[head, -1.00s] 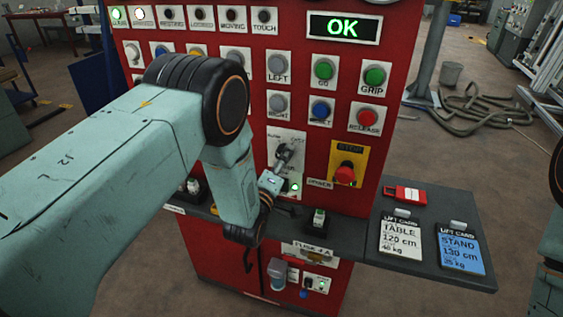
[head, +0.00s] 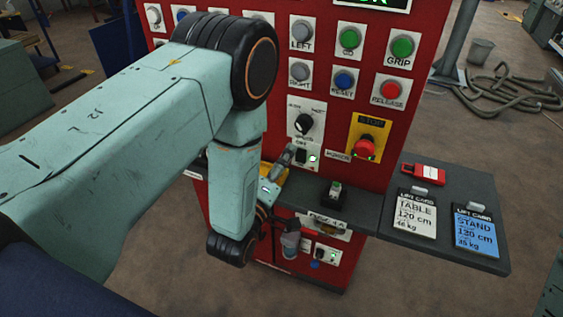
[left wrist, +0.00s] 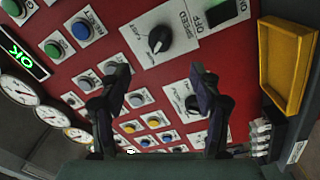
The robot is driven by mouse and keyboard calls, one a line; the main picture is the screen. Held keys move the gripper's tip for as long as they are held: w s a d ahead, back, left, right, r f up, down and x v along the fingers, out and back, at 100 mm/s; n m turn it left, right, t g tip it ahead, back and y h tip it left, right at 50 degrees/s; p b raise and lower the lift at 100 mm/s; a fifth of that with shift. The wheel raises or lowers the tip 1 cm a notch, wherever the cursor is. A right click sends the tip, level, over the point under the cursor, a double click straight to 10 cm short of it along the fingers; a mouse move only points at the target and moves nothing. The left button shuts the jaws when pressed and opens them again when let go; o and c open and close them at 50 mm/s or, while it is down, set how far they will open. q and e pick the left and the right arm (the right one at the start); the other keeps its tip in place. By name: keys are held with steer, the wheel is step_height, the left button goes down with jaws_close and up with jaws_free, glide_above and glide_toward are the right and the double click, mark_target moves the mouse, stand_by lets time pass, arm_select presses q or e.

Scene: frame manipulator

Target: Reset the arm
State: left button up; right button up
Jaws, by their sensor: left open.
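The blue RESET button (head: 345,82) is on the red control panel (head: 280,85), right of the grey RIGHT button and left of the red RELEASE button. The red STOP button (head: 366,148) sits on a yellow plate below. The black SPEED knob (head: 304,124) also shows in the left wrist view (left wrist: 158,40). My left gripper (head: 285,163) is low in front of the panel, near this switch. In the left wrist view its fingers (left wrist: 160,85) are apart with nothing between them. My right gripper is not seen.
A grey shelf (head: 385,229) juts out below the panel, carrying a white TABLE card (head: 415,215), a blue STAND card (head: 475,232) and a red item (head: 424,174). A yellow tray (left wrist: 288,60) is at the right of the wrist view. Floor hose lies back right.

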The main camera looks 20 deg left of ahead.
arm_select(q)
steer(key=shift+s, duration=0.1)
stand_by(0.4)
steer(key=s+a+f+m+g+b, duration=0.1)
steer(key=s+f+m+g, duration=0.35)
steer(key=s+f, duration=0.35)
steer(key=s+a+f+m+g+b, duration=0.15)
steer(key=s+f+m+g, duration=0.35)
steer(key=f, duration=0.6)
steer(key=s+f+g+b, duration=0.3)
steer(key=s, duration=0.4)
steer(key=s+f+m+g+b, duration=0.1)
steer(key=s+f+g+b, duration=0.2)
steer(key=s, duration=0.4)
steer(key=s+a+f+m+g+y+b, duration=0.1)
steer(key=s+f+g+b, duration=0.2)
steer(key=s, duration=0.4)
steer(key=shift+s+f, duration=0.4)
steer(key=shift+f, duration=0.45)
steer(key=shift+r+m, duration=0.1)
steer(key=shift+m, duration=0.15)
